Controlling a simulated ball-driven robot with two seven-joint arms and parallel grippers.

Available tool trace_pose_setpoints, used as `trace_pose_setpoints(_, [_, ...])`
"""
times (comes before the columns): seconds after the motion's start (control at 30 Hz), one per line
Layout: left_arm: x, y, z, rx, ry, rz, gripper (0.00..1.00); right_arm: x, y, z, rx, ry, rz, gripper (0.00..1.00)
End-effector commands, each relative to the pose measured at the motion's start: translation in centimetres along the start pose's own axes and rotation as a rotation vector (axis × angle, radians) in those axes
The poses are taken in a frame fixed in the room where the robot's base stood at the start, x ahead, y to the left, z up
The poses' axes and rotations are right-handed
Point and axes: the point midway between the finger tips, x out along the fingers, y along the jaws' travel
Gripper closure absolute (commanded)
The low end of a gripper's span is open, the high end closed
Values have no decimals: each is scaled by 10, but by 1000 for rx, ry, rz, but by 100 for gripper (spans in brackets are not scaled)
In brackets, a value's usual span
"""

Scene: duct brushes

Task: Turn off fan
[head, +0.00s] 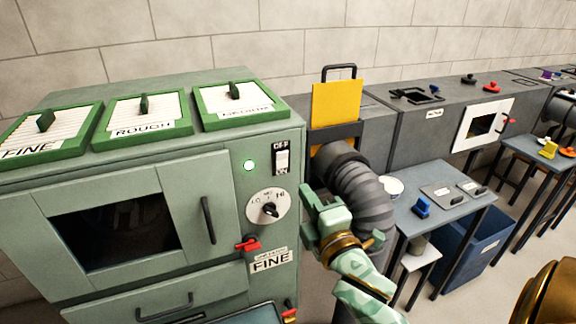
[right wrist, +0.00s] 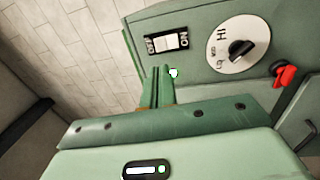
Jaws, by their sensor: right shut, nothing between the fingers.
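The green machine (head: 225,170) has a white rocker switch (head: 282,157) at the top of its right panel. The switch also shows in the right wrist view (right wrist: 166,43); I cannot tell which way its rocker is tipped. A white dial (head: 268,207) with a black knob sits below. My right gripper (head: 308,192) is shut and empty, in front of the panel's right edge, below the switch. In the right wrist view its fingertips (right wrist: 160,72) point at the panel beside the lit lamp (right wrist: 173,72), apart from the switch. My left gripper is out of view.
A red lever (head: 247,243) sits below the dial. A ribbed grey duct (head: 360,190) with a yellow plate (head: 337,103) above it stands close behind my right gripper. A blue-grey table (head: 445,205) stands to the right. Green-framed filters (head: 145,115) lie on the machine's top.

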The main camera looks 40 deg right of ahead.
Motion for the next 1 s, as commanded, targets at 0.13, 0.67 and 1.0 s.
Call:
trace_pose_setpoints(0.13, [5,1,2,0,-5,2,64,34,-1,0,-1,0,2,100])
trace_pose_setpoints(0.67, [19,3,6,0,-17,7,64,100,-1,0,0,0,-1,100])
trace_pose_setpoints(1.0, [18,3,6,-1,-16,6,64,100,0,0,0,0,-1,100])
